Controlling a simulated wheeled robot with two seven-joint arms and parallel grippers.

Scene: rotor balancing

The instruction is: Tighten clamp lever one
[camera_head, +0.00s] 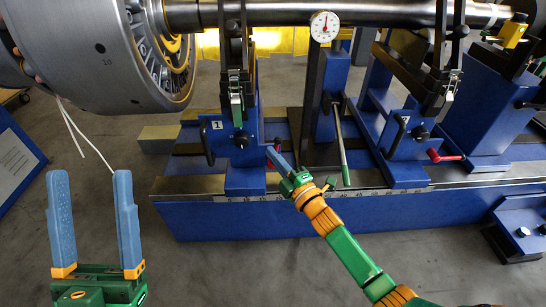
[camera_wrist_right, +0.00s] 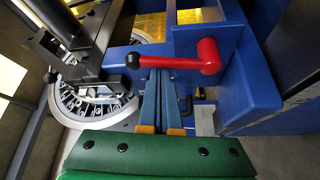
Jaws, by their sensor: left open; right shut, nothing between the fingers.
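The clamp lever on pedestal one shows in the right wrist view as a red lever (camera_wrist_right: 208,56) with a black ball knob at its left end. It lies about level across the picture. My right gripper (camera_wrist_right: 158,73) is shut and empty, its blue fingertips at the lever's lower side near the knob; I cannot tell whether they touch. In the head view my right gripper (camera_head: 271,152) is at the right side of the blue pedestal (camera_head: 245,181) labelled 1, and the lever is mostly hidden there. My left gripper (camera_head: 90,174) is open and empty at the lower left.
A large grey rotor (camera_head: 85,55) hangs at the upper left, its shaft running right. A dial gauge (camera_head: 324,26) stands on a post right of pedestal one. A second blue pedestal (camera_head: 405,172) has a red lever (camera_head: 445,156). The floor in front of the blue rail is clear.

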